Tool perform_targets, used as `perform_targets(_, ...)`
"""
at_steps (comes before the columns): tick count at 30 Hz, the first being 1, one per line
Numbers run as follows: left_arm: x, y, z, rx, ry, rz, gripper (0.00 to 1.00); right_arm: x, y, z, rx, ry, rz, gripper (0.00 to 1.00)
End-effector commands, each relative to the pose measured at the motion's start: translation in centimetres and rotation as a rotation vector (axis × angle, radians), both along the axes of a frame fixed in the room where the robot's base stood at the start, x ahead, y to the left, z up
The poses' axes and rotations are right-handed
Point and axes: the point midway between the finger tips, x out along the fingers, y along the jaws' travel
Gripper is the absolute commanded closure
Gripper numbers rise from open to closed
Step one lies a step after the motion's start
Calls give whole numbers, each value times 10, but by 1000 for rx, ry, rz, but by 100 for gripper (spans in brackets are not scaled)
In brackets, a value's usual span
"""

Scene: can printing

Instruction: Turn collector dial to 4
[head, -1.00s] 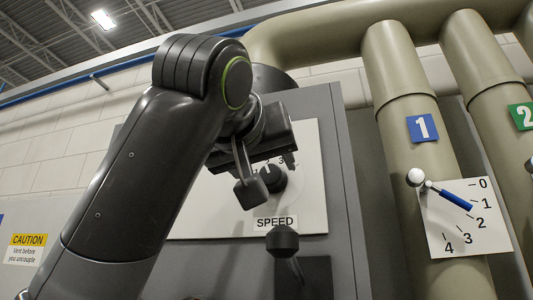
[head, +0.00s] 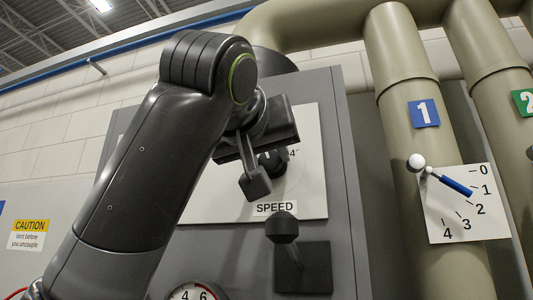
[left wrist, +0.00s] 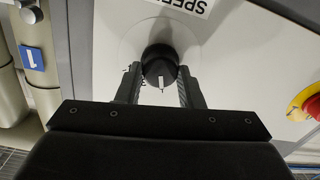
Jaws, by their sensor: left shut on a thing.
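A round black dial (left wrist: 160,66) with a white pointer line sits on a white plate (left wrist: 115,32) labelled SPEED. In the left wrist view its pointer points down the picture, away from the label. My left gripper (left wrist: 159,72) has a finger on each side of the dial and is shut on it. In the head view the dial (head: 268,160) is partly hidden by my left gripper (head: 262,172); a numeral 4 shows just right of it, and the other numerals are mostly hidden. My right gripper is not in view.
A black knobbed lever (head: 284,228) stands below the label. A round gauge (head: 190,293) is at the bottom edge. A blue-handled valve (head: 455,186) with a 0 to 4 scale is on pipe 1. A red and yellow button (left wrist: 304,103) is at the right in the wrist view.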

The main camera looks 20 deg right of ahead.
Motion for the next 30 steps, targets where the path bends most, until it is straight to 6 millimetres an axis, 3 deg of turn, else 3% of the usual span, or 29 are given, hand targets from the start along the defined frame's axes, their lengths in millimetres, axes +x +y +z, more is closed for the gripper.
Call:
perform_targets(11,0,0,-1,146,-97,2,89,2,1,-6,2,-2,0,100)
perform_targets(30,-1,0,-1,640,-433,1,89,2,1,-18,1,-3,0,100)
